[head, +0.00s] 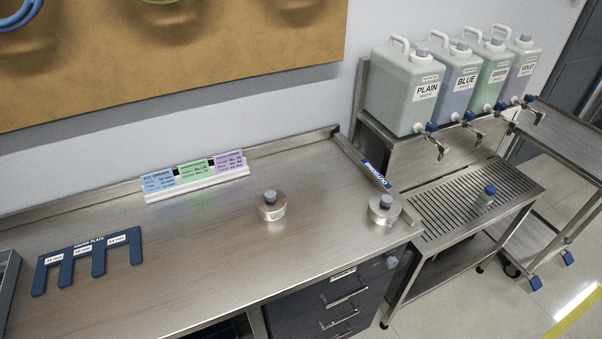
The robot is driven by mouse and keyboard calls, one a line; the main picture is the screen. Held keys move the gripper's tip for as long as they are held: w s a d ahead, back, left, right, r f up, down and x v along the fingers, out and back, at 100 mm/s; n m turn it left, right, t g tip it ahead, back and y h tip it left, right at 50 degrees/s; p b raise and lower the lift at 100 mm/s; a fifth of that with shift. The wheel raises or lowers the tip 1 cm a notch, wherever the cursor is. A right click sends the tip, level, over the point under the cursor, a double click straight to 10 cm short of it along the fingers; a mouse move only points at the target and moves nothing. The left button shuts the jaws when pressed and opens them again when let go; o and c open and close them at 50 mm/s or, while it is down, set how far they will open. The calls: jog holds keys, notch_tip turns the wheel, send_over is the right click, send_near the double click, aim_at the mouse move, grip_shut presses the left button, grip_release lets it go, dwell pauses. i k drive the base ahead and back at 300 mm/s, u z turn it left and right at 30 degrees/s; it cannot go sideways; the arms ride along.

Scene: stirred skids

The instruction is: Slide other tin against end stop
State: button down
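Two squat round metal tins with grey caps stand upright on the steel bench. One tin (271,208) is near the middle of the bench, well apart from the end stop. The other tin (384,212) is at the front right corner, close beside the end stop and seemingly touching it. The end stop (352,152) is a raised metal bar along the bench's right edge, with a blue label that seems to read OUTGOING. My gripper is not in view.
A blue gauge plate (88,250) lies at the bench's left. A white holder (196,182) with coloured cards stands at the back. Bench between the two tins is clear.

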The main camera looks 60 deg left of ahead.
aim_at(273, 217)
jog(key=i, duration=0.55)
jog(key=u, duration=2.75)
jog(key=i, duration=0.5)
jog(key=z, duration=0.05)
